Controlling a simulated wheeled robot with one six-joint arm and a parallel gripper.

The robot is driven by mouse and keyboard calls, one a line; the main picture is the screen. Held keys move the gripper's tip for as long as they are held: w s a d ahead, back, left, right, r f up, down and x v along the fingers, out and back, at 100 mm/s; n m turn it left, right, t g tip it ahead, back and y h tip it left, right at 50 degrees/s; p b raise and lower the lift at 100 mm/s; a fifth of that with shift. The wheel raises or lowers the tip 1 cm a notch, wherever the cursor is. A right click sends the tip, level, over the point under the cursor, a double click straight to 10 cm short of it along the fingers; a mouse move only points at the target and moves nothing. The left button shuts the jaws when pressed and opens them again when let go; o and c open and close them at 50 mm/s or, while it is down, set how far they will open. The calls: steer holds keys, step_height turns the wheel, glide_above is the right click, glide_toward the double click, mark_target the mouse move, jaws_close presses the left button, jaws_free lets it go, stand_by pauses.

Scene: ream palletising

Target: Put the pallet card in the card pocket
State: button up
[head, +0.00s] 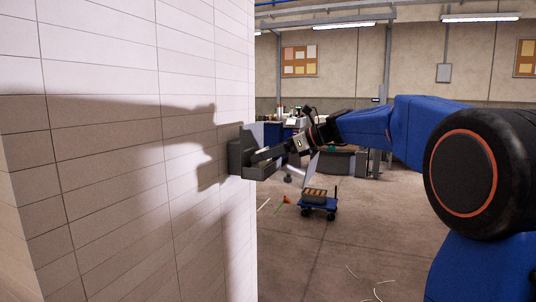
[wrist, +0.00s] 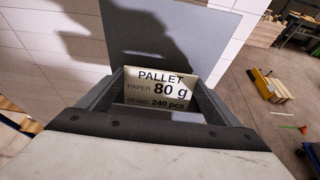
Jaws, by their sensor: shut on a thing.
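The pallet card (wrist: 160,88) is pale with dark print reading PALLET, PAPER 80 g and 240 pcs. The card is not clear in the head view.
A tall stack of white reams (head: 130,150) fills the left, with the pocket at its right edge. A small blue cart (head: 318,207) stands on the floor behind. Benches line the back wall. The floor at right is mostly open, with a few scraps.

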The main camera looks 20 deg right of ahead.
steer(key=o, duration=0.9)
steer(key=shift+f, duration=0.1)
steer(key=shift+s+d+r, duration=0.1)
steer(key=shift+d+r, duration=0.05)
steer(key=shift+r, duration=0.05)
steer(key=v, duration=1.1)
steer(key=shift+s+d, duration=0.2)
steer(key=shift+d, duration=0.05)
